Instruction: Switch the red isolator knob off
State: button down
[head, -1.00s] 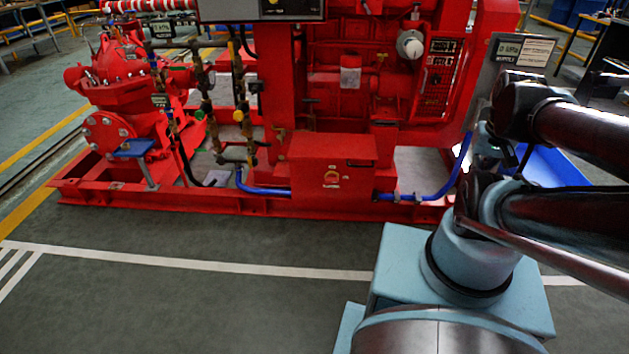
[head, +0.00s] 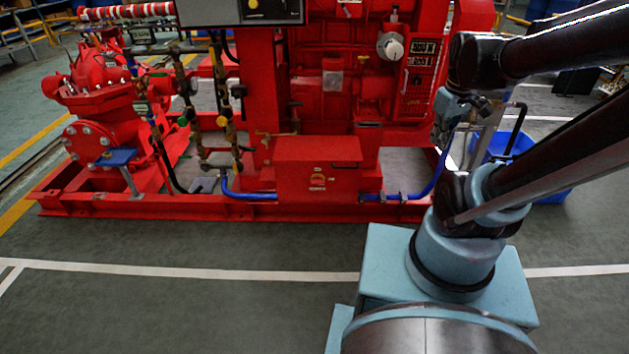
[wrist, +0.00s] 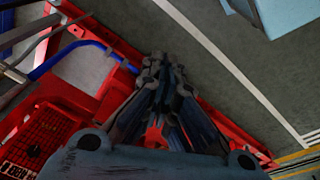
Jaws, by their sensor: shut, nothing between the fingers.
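The red isolator knob (head: 318,180) is small, on a yellow plate on the front face of a red box (head: 318,155) low on the pumpset frame. Its exact setting is too small to read. In the head view my gripper (head: 441,132) is to the right of the box, higher than the knob and clearly apart from it. In the wrist view my gripper (wrist: 165,68) is shut and empty, its fingers together over the red frame and grey floor. I cannot make out the knob in the wrist view.
The red pumpset base rail (head: 160,207) runs along the floor, with a blue hose (head: 250,194) beside the box. A blue bin (head: 505,150) stands behind my arm on the right. The grey floor before the box (head: 200,242) is clear, crossed by a white line.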

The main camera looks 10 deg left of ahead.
jog(key=w+a+n, duration=0.8)
jog(key=w, duration=0.3)
jog(key=n+g, duration=0.2)
jog(key=n, duration=2.1)
send_over(314, 183)
notch_tip(314, 183, down, 27)
notch_tip(314, 183, down, 13)
jog(key=shift+s+a+f, duration=0.1)
jog(key=shift+f, duration=0.1)
jog(key=shift+s, duration=0.1)
jog(key=shift+w+h, duration=0.25)
jog(key=shift+h, duration=0.05)
jog(key=shift+s, duration=0.1)
